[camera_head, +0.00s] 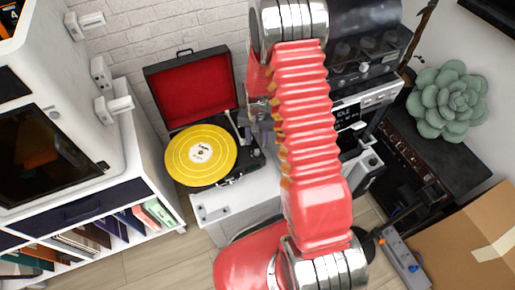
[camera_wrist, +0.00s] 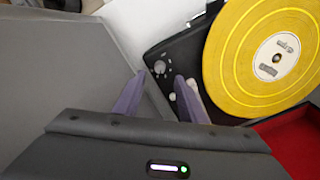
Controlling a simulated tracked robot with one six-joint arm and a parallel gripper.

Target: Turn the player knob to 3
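The record player (camera_head: 218,181) stands open on a white cabinet, with a yellow record (camera_head: 201,155) on it and a red-lined lid (camera_head: 192,88) raised behind. In the wrist view the player's dark deck (camera_wrist: 187,45) shows a small round grey knob (camera_wrist: 160,67) with pale marks around it. The marks are too small to read. A pale round part (camera_wrist: 193,86) lies beside the right finger. My gripper (camera_wrist: 163,76) is open, its two purple fingers apart on either side of the knob in the picture. I cannot tell whether they touch it. My arm hides part of the head view.
A white shelf unit (camera_head: 165,212) with books stands at the left, under a white machine (camera_head: 50,100) with a dark window. Audio equipment (camera_head: 349,112) lies behind and right of my arm. A succulent plant (camera_head: 447,100) and a cardboard box (camera_head: 465,240) are at the right.

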